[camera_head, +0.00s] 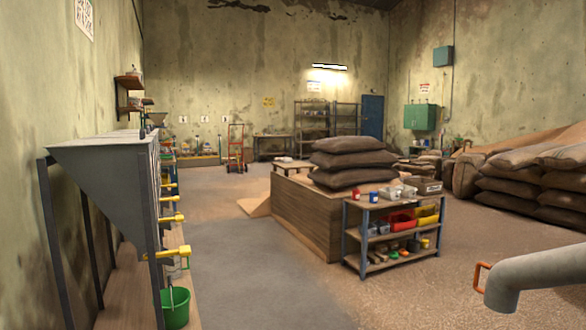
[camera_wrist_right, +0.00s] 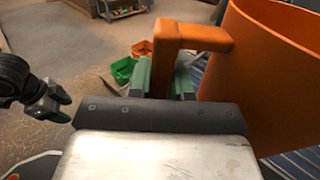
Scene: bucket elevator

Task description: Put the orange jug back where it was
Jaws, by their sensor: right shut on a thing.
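The orange jug (camera_wrist_right: 268,70) fills the upper right of the right wrist view, cut off by the frame edge. Its squared handle (camera_wrist_right: 190,36) reaches left from its wall. My right gripper (camera_wrist_right: 162,78) is shut on the handle, with a green-grey finger on each side. My left gripper (camera_wrist_right: 52,104) appears dark at the left of this view, apart from the jug; its opening is unclear. In the head view, an orange loop (camera_head: 481,277) shows beside a grey pipe-like part (camera_head: 530,278); I cannot tell whether it is the jug's handle.
Grey hoppers with yellow handles (camera_head: 172,218) line the left wall, with a green bucket (camera_head: 175,307) below. A shelf cart (camera_head: 392,236) with bins stands by a wooden block (camera_head: 305,218) bearing sacks. More sacks (camera_head: 530,190) are piled right. The left-centre floor is clear.

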